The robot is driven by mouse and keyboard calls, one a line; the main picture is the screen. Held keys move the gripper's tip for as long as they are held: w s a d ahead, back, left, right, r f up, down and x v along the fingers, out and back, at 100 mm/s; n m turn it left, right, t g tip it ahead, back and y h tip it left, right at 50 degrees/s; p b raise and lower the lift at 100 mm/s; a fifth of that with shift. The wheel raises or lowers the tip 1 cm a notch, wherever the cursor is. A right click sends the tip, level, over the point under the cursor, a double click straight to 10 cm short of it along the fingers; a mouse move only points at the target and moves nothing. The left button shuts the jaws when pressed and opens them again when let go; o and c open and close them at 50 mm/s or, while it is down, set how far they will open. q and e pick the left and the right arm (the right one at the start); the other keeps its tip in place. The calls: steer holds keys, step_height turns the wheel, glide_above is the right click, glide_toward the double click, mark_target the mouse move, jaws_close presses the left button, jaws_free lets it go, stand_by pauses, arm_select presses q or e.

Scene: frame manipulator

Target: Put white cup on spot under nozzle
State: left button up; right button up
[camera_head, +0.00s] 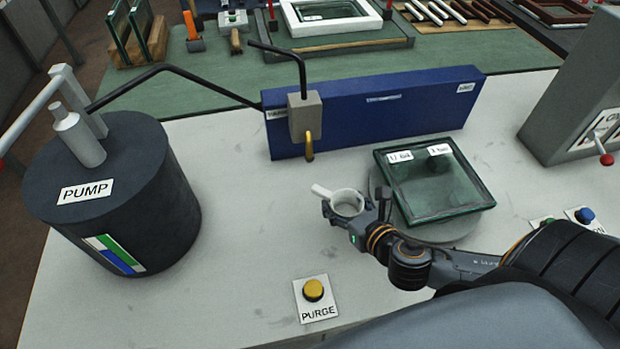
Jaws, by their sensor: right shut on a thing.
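The white cup (347,202) is in the middle of the view, in front of the blue panel (385,115). My right gripper (338,212) is shut on the cup, with its arm coming in from the right. The cup looks upright, and a pale stub sticks out at its upper left. I cannot tell whether it touches the table. The yellow nozzle (309,146) hangs from a grey block on the panel, behind and left of the cup. The tabletop under the nozzle is bare, with no clear mark. My left gripper is not in view.
A dark pump drum (110,210) stands at left. A glass pane stack (435,182) lies on a round grey stand right of the cup, close to my right arm. A yellow purge button (313,290) is in front. The white table (245,235) between drum and cup is clear.

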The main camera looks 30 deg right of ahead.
steer(key=shift+s+d+f, duration=0.2)
steer(key=shift+s+f, duration=0.3)
steer(key=shift+f, duration=0.2)
steer(key=p, duration=0.5)
glide_above(306, 172)
step_height(306, 172, down, 4)
steer(key=shift+r+b, duration=0.2)
steer(key=shift+b, duration=0.15)
steer(key=shift+f, duration=0.2)
steer(key=o, duration=1.3)
steer(key=shift+r, duration=0.1)
